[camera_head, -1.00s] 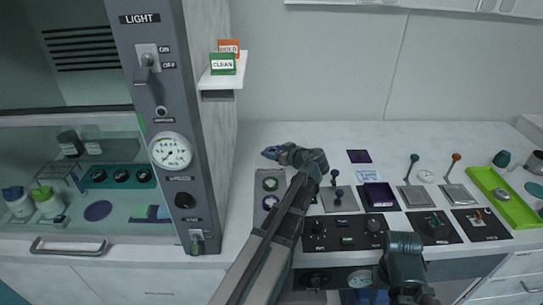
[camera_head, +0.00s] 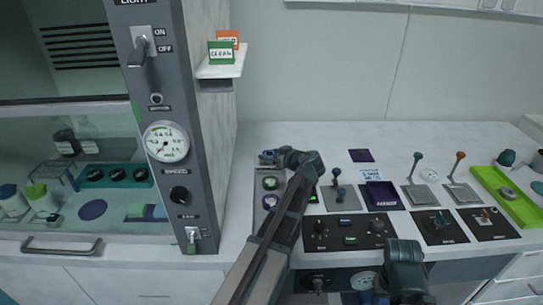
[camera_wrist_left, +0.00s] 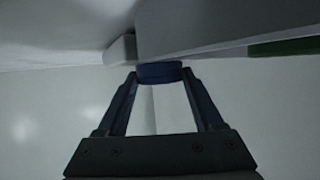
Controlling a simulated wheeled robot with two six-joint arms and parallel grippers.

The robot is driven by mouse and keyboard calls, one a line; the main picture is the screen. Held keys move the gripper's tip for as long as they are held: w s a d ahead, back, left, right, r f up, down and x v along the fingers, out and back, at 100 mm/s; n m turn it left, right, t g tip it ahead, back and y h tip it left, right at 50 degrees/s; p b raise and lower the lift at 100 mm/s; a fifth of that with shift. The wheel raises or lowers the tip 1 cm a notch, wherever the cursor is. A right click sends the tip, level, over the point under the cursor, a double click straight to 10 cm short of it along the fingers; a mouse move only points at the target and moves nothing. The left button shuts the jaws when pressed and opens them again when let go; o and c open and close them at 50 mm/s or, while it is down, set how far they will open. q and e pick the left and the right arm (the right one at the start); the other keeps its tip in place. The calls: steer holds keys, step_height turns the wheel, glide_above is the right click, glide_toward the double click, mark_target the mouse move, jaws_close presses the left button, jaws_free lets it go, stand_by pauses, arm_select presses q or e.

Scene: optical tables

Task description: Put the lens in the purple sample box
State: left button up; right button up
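My left gripper (camera_head: 267,158) is above the back left of the bench, next to the hood column. In the left wrist view its fingers (camera_wrist_left: 158,85) are closed around a dark blue round piece (camera_wrist_left: 158,72) held at the tips. This may be the lens, but I see it only edge-on. The purple sample box (camera_head: 381,194) is an open dark box with a label on the front, to the right of my left arm. My right arm (camera_head: 404,270) is at the bottom of the head view. I cannot make out its fingers.
The hood column (camera_head: 165,140) stands left of my gripper, with a small shelf (camera_head: 222,72) carrying signs above. A control panel (camera_head: 345,232), levers (camera_head: 415,168) and a green tray (camera_head: 512,199) fill the front and right. The back of the bench is mostly clear.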

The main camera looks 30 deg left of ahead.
arm_select(q)
steer(key=o, duration=0.4)
steer(key=shift+c, duration=0.2)
steer(key=d+r+p, duration=0.1)
steer(key=s+d+r+p, duration=0.2)
steer(key=d, duration=0.1)
steer(key=shift+r, duration=0.1)
steer(key=p+v, duration=0.2)
steer(key=v, duration=0.5)
steer(key=shift+d+p, duration=0.15)
steer(key=shift+p, duration=0.25)
steer(key=shift+o, duration=0.3)
steer(key=shift+s+d+r, duration=0.15)
steer(key=shift+s+d, duration=0.05)
steer(key=shift+d, duration=0.4)
